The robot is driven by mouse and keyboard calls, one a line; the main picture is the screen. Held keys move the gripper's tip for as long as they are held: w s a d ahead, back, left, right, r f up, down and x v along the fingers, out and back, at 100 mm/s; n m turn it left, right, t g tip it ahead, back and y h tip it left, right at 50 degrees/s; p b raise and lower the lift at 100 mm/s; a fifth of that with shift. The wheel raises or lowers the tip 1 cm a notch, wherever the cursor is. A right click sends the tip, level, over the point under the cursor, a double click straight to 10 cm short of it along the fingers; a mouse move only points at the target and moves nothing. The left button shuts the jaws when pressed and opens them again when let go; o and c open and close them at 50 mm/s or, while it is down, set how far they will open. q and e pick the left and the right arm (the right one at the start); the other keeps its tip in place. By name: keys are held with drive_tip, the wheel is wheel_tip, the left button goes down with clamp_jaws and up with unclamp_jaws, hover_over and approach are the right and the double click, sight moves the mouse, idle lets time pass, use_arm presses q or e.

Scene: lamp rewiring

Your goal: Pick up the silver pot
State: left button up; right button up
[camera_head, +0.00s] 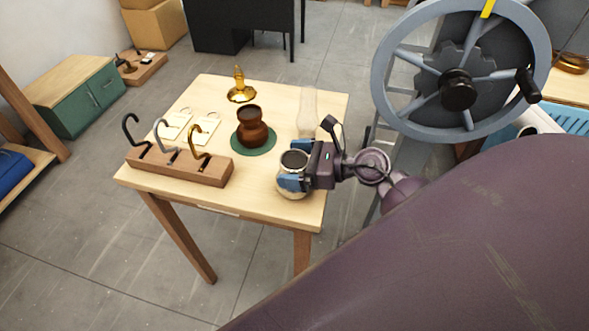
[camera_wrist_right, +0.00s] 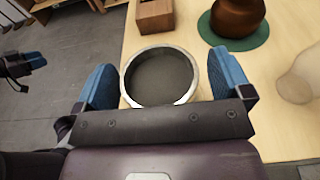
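The silver pot (camera_head: 292,194) stands near the right front edge of the wooden table, its round mouth facing up and its rounded body partly hidden by my right gripper (camera_head: 294,182). In the right wrist view the silver pot (camera_wrist_right: 160,76) sits between the two blue fingers of my right gripper (camera_wrist_right: 163,84). The fingers are apart on either side of it, with a visible gap between the rim and the right finger. My left gripper (camera_wrist_right: 28,66) shows small at the left of the wrist view, away from the table; its opening is unclear. It is not in the head view.
A brown pot (camera_head: 252,130) stands on a green mat (camera_head: 240,150) behind and left. A wooden block with three hooks (camera_head: 180,165) lies at the front left. A clear glass chimney (camera_head: 307,108) stands behind the gripper. A large handwheel (camera_head: 385,95) rises right of the table (camera_head: 325,105).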

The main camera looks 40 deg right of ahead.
drive_tip(key=c, duration=1.5)
drive_tip(key=shift+o, duration=0.2)
drive_tip(key=shift+r, duration=0.1)
